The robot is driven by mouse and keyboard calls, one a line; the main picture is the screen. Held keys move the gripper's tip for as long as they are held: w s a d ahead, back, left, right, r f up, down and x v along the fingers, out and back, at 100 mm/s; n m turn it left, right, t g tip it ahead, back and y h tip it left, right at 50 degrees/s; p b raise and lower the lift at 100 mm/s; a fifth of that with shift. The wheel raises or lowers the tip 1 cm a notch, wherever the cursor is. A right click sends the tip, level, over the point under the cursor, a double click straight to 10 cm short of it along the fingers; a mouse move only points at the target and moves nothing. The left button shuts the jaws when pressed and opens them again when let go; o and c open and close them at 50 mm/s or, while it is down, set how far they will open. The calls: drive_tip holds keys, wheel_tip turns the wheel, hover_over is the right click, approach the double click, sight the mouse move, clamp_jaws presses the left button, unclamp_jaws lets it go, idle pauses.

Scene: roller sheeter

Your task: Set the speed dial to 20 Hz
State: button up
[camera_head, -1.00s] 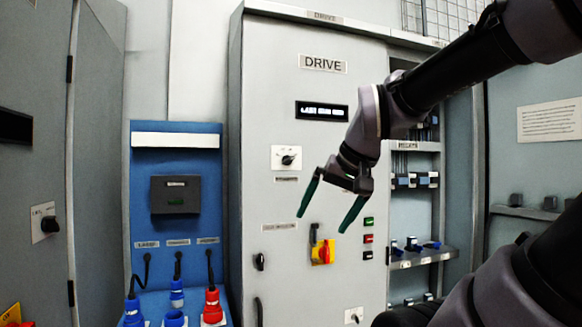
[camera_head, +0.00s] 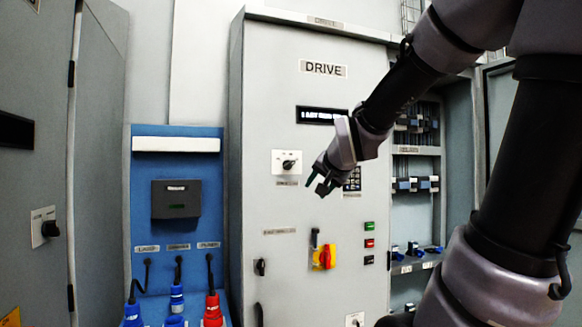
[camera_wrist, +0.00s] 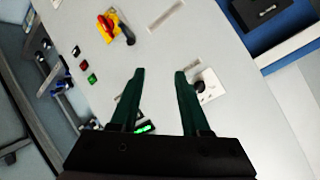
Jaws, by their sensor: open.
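A black dial (camera_head: 288,163) sits on a white square plate on the grey DRIVE cabinet (camera_head: 275,215), below and left of the display (camera_head: 320,115). Its scale is too small to read. A label strip (camera_head: 287,183) is under it; its text is unreadable. My gripper (camera_head: 316,187) is open and empty in front of the cabinet, appearing lower right of the dial. In the wrist view my open fingers (camera_wrist: 160,73) point at the cabinet face, and the dial (camera_wrist: 199,86) shows just right of the right finger, partly hidden by it. Contact cannot be told.
A keypad (camera_head: 352,180) is right of my gripper. A red and yellow rotary switch (camera_head: 325,256) and green, red and black buttons (camera_head: 369,243) are below. Another black dial (camera_head: 50,228) is on the left cabinet. A blue panel (camera_head: 145,235) with plugs stands between the cabinets.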

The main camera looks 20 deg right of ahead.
sight(290, 165)
drive_tip(key=w+r+m+t, duration=0.1)
drive_tip(key=w+r, duration=0.1)
drive_tip(key=w, duration=0.5)
drive_tip(key=w+r+m+t, duration=0.1)
drive_tip(key=w+r+t, duration=0.1)
drive_tip(key=w, duration=0.4)
drive_tip(key=w+a+r+t+y, duration=0.1)
drive_tip(key=w+r+t, duration=0.1)
drive_tip(key=w, duration=0.5)
drive_tip(key=shift+w+m, duration=0.35)
drive_tip(key=shift+m, duration=0.05)
drive_tip(key=shift+c, duration=0.3)
clamp_jaws()
